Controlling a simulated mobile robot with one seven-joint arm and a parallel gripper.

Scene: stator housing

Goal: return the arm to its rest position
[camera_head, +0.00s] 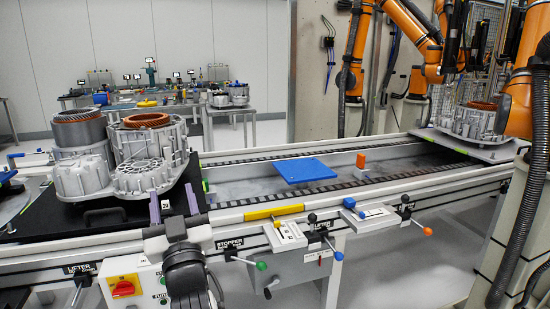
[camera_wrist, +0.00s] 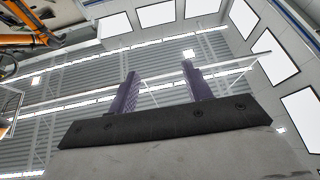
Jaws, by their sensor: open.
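My gripper (camera_head: 175,206) shows in the head view at the lower left. Its two purple fingers point upward, apart from each other with nothing between them. They stand in front of the right edge of the black tray that carries the stator housings (camera_head: 148,160). In the wrist view my gripper (camera_wrist: 160,92) is open and empty, its fingers pointing toward the ceiling. My dark forearm is below the fingers in the head view. Whether the fingers touch the tray cannot be told.
A conveyor (camera_head: 385,172) runs to the right, with a blue plate (camera_head: 305,170) and an orange block (camera_head: 361,160) on it. Another housing (camera_head: 468,121) stands at its far end near orange robot arms (camera_head: 412,25). Stopper levers and a red switch (camera_head: 123,288) line the front.

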